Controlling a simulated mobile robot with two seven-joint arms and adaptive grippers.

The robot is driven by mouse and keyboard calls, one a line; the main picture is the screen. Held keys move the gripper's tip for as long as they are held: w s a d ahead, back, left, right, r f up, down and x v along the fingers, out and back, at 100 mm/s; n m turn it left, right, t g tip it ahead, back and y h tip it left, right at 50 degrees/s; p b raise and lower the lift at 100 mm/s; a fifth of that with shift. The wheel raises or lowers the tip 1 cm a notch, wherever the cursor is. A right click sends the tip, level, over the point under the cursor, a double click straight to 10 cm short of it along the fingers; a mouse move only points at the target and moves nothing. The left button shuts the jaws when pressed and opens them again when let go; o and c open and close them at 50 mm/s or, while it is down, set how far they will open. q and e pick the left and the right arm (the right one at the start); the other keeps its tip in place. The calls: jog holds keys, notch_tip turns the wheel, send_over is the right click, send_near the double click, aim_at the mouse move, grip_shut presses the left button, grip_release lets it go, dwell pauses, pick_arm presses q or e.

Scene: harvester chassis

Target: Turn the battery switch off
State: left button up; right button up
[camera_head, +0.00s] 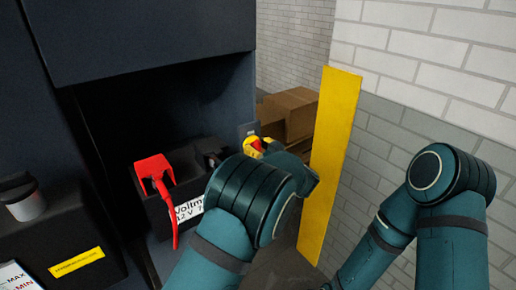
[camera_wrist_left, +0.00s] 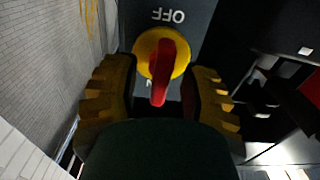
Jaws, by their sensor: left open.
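The battery switch (camera_wrist_left: 147,43) has a yellow round base and a red handle (camera_wrist_left: 163,70), on a dark plate marked OFF, which reads upside down in the left wrist view. The handle points roughly down that picture, away from the OFF mark. In the head view the switch (camera_head: 255,145) shows as a small yellow and red patch, partly hidden by my left arm. My left gripper (camera_wrist_left: 158,88) is open, with one finger on each side of the handle and visible gaps between. My right arm stands at the right; its gripper is out of view.
A yellow upright panel (camera_head: 331,160) stands right of the switch. Cardboard boxes (camera_head: 290,112) sit behind. A brick wall (camera_head: 430,80) is at the right.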

pick_arm(q)
jog(key=c, duration=0.7)
jog(key=shift+s, duration=0.1)
grip_shut()
jog(key=shift+r, duration=0.1)
